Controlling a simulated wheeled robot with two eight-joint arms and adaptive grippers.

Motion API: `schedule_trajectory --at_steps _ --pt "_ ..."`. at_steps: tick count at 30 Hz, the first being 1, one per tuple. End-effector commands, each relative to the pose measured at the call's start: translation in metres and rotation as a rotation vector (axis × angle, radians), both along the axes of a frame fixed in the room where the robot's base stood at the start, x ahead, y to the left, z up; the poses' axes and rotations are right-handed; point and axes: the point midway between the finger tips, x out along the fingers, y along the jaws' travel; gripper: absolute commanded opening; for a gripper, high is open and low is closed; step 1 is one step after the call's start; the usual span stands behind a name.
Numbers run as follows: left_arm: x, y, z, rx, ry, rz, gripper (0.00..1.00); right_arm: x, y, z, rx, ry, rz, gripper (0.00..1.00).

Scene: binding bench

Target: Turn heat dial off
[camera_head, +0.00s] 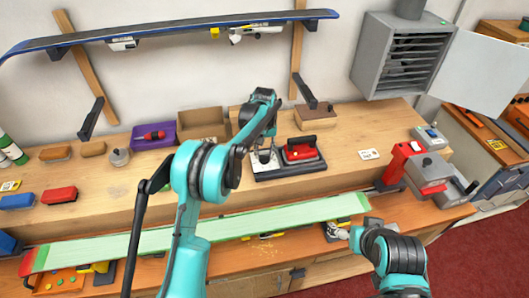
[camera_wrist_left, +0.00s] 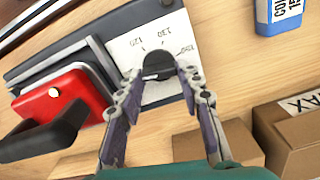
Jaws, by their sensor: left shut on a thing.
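The panel belongs to a dark base (camera_head: 290,172) that holds a red iron (camera_head: 299,152) in the head view. There my left gripper (camera_head: 264,158) reaches down onto the panel and mostly hides the dial. The dial's exact setting is hard to read. My right gripper (camera_head: 340,233) is low, near the green ski; its jaws are unclear.
A long pale green ski (camera_head: 225,227) lies across the front of the bench. A red and grey machine (camera_head: 425,170) is at the right. A blue container (camera_wrist_left: 280,15) is near in the wrist view.

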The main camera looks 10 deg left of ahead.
Motion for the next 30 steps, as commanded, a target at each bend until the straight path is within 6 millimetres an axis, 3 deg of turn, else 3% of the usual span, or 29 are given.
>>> schedule_trajectory --at_steps 13,14,16,25,30 --pt "0.000 0.000 0.000 0.000 0.000 0.011 0.07 0.000 0.000 0.000 0.000 0.000 0.000 0.91" --pt "0.000 0.000 0.000 0.000 0.000 0.011 0.41 0.000 0.000 0.000 0.000 0.000 0.000 0.91" --pt "0.000 0.000 0.000 0.000 0.000 0.011 0.57 0.000 0.000 0.000 0.000 0.000 0.000 0.91" --pt "0.000 0.000 0.001 0.000 0.000 0.010 0.57 0.000 0.000 0.000 0.000 0.000 0.000 0.91" --pt "0.000 0.000 0.018 0.000 0.000 0.010 0.57 0.000 0.000 0.000 0.000 0.000 0.000 0.91"
